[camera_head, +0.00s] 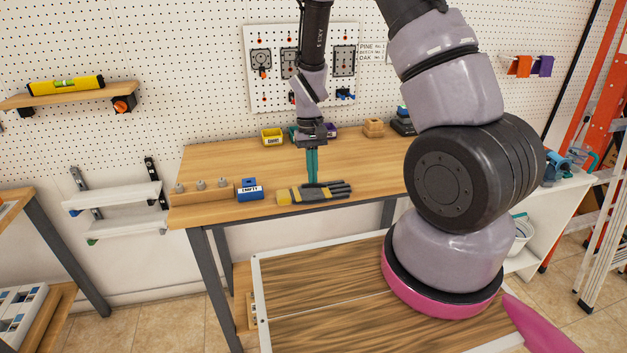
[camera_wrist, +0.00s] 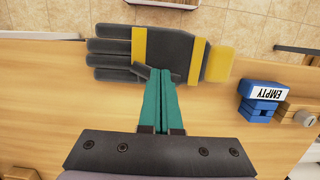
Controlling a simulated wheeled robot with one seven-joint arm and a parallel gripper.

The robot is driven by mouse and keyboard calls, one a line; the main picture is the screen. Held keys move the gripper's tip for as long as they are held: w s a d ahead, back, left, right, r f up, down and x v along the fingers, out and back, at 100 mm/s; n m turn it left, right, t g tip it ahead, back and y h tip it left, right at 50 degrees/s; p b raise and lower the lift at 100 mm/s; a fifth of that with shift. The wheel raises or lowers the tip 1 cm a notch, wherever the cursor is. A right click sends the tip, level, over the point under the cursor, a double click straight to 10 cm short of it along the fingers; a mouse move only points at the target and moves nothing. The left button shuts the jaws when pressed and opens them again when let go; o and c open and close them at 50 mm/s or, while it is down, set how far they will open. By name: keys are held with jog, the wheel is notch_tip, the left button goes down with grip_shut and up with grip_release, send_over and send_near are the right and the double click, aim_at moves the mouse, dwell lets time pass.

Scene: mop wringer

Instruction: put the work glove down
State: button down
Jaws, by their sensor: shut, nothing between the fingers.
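The work glove (camera_head: 318,192) is dark grey with yellow bands and lies flat on the wooden workbench near its front edge. In the wrist view the glove (camera_wrist: 172,52) lies across the top of the picture, fingers to the left and yellow cuff to the right. My gripper (camera_head: 312,183) points down with its teal fingers together, at the glove's back edge. In the wrist view my gripper (camera_wrist: 161,74) is shut and empty, its tips overlapping the glove's near side by the thumb. I cannot tell whether the tips touch it.
A blue labelled box (camera_head: 249,192) stands left of the glove, beside a wooden block with knobs (camera_head: 202,188). A yellow bin (camera_head: 272,137) and a wooden holder (camera_head: 374,128) stand at the back. The workbench (camera_head: 375,165) is clear right of the glove.

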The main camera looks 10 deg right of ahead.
jog(key=shift+s+f, duration=0.45)
jog(key=shift+s, duration=0.2)
jog(key=shift+f, duration=0.35)
jog(key=shift+s, duration=0.1)
jog(key=w, duration=1.4)
jog(key=shift+w, duration=0.25)
jog(key=shift+d, duration=0.1)
